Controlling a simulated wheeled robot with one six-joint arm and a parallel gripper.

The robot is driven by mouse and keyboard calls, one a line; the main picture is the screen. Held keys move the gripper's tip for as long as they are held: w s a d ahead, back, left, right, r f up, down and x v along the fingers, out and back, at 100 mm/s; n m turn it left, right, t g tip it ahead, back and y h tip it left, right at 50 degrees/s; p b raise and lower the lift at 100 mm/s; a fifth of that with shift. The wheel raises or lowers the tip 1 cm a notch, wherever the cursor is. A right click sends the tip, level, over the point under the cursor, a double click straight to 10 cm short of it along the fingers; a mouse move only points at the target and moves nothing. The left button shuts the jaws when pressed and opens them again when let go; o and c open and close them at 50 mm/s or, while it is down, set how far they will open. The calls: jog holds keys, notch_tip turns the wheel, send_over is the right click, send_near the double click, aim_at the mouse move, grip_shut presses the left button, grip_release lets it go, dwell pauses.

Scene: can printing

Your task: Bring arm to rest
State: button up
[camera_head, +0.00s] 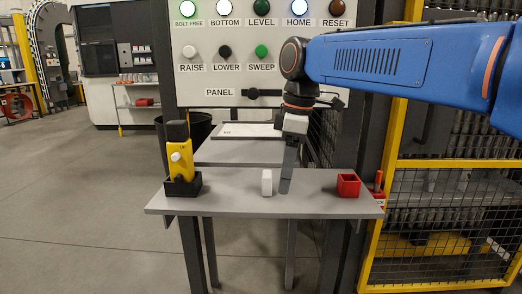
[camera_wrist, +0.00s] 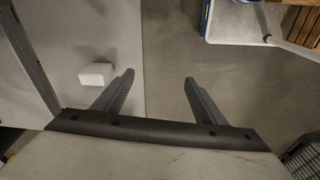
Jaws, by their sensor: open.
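My blue arm (camera_head: 400,55) reaches in from the right in the head view, and its wrist points down over the small grey table (camera_head: 230,205). My gripper (camera_head: 286,186) is just right of a small white block (camera_head: 267,182) that stands on the table. In the wrist view my gripper (camera_wrist: 160,82) is open, its two fingers well apart with nothing between them. The white block (camera_wrist: 96,75) lies left of the left finger there, apart from it.
A yellow and black device (camera_head: 179,160) stands in a black holder at the table's left. A button panel (camera_head: 262,50) rises behind, and a yellow fence frame (camera_head: 392,200) stands at right.

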jog(key=s+d+f+m+t+h, duration=0.1)
jog(key=s+d+f+m+t, duration=0.3)
jog(key=s+d+f+m, duration=1.2)
jog(key=s+d+f, duration=0.3)
jog(key=d+f, duration=0.2)
jog(key=d, duration=0.2)
jog(key=shift+s+f, duration=0.2)
jog(key=shift+s, duration=0.15)
